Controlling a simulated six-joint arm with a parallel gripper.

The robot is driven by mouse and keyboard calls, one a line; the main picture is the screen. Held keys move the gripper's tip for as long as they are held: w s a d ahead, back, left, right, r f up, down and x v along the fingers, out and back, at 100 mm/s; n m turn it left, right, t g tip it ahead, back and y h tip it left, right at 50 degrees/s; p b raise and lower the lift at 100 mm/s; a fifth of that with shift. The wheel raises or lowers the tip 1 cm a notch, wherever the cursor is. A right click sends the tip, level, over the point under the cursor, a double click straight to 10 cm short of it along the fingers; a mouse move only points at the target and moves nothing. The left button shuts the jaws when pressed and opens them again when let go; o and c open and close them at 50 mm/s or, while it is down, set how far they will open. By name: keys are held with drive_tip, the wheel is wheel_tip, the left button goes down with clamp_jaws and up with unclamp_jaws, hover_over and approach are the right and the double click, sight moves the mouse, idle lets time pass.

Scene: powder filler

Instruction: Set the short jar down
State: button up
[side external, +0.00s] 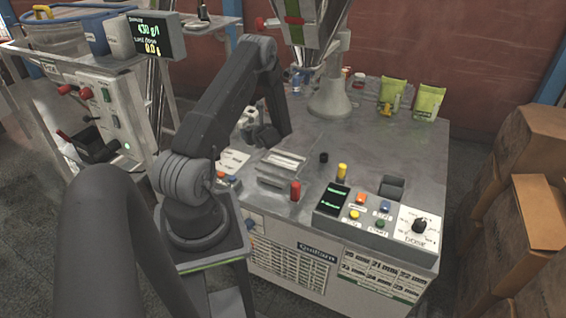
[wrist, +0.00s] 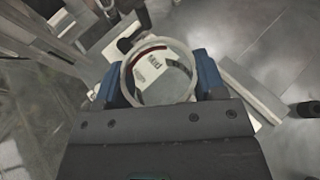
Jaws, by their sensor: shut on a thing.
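The short jar (wrist: 160,94) shows in the wrist view as a pale, round, open-topped ring. It sits between the two blue fingers of my gripper (wrist: 158,80), which is shut on its sides. A white patch with dark lettering shows inside the ring; I cannot tell if it is in the jar or seen through it. In the side view my gripper (side external: 266,136) is over the left part of the grey worktop (side external: 330,145). The jar is mostly hidden there, and its height above the surface cannot be told.
A filler with a conical base (side external: 330,98) stands behind, with green pouches (side external: 429,101) at the back right. A flat metal fixture (side external: 283,163), a red-topped post (side external: 295,190) and a control panel (side external: 378,217) are in front. Bare worktop lies right of centre.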

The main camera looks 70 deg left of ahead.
drive_tip(key=shift+s+a, duration=0.2)
drive_tip(key=w+f, duration=0.2)
drive_tip(key=w, duration=0.1)
drive_tip(key=w+d+f, duration=0.1)
drive_tip(key=w+f, duration=0.1)
drive_tip(key=w, duration=0.2)
drive_tip(key=w+f, duration=0.3)
drive_tip(key=w, duration=0.1)
drive_tip(key=shift+w+d, duration=0.15)
drive_tip(key=shift+w, duration=0.1)
drive_tip(key=shift+w+f, duration=0.1)
drive_tip(key=shift+f, duration=1.7)
drive_tip(key=shift+f, duration=0.15)
drive_tip(key=o, duration=1)
